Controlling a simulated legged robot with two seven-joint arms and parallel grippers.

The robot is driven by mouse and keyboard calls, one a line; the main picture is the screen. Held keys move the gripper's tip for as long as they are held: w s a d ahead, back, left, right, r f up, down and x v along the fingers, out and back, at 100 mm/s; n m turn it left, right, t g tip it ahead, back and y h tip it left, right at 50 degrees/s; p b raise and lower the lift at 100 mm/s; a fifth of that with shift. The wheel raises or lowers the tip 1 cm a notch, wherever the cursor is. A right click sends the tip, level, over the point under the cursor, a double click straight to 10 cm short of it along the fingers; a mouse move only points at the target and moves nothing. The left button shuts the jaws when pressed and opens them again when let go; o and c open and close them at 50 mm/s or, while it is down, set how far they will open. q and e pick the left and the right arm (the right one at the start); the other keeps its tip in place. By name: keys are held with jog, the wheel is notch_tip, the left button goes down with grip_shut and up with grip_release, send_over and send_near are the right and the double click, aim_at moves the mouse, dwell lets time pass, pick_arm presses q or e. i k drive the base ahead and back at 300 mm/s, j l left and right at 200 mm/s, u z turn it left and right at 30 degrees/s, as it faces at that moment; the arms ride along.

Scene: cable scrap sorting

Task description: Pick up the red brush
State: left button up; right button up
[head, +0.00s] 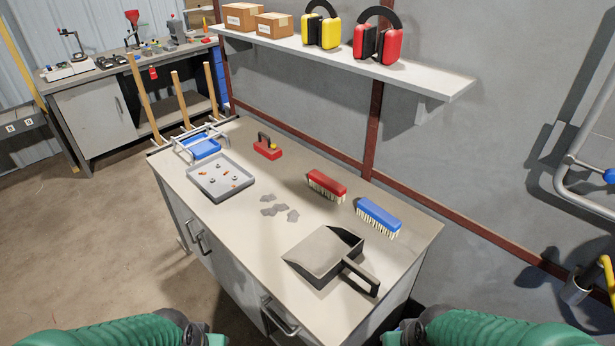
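The red brush (327,183) lies bristles down on the workbench (300,281), toward the wall side. Its pale bristles show below the red back. A blue brush (378,215) of the same kind lies to its right, a small gap apart. My two green arms come in at the bottom left and bottom right corners, well short of the red brush. Their ends are cut off by the lower edge, so no gripper fingers show. Nothing covers the red brush.
A grey dustpan (325,257) lies in front of the brushes. Grey scraps (279,210) lie left of it. A tray (221,190) with small pieces and a red-handled tool (267,147) are farther left. A shelf (440,84) with ear defenders overhangs the back.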

aim_at(333, 187)
jog(key=i+j+z, duration=0.25)
jog(key=j, duration=0.35)
jog(key=i+j+z, duration=0.25)
jog(key=j, duration=0.35)
jog(key=j+z, duration=0.25)
jog(key=j, duration=0.4)
jog(key=i+j+z, duration=0.1)
jog(key=j+z, duration=0.2)
jog(key=j, duration=0.4)
jog(key=i+l+z, duration=0.15)
jog(key=z, duration=0.35)
jog(key=i+z, duration=0.3)
jog(key=z, duration=0.2)
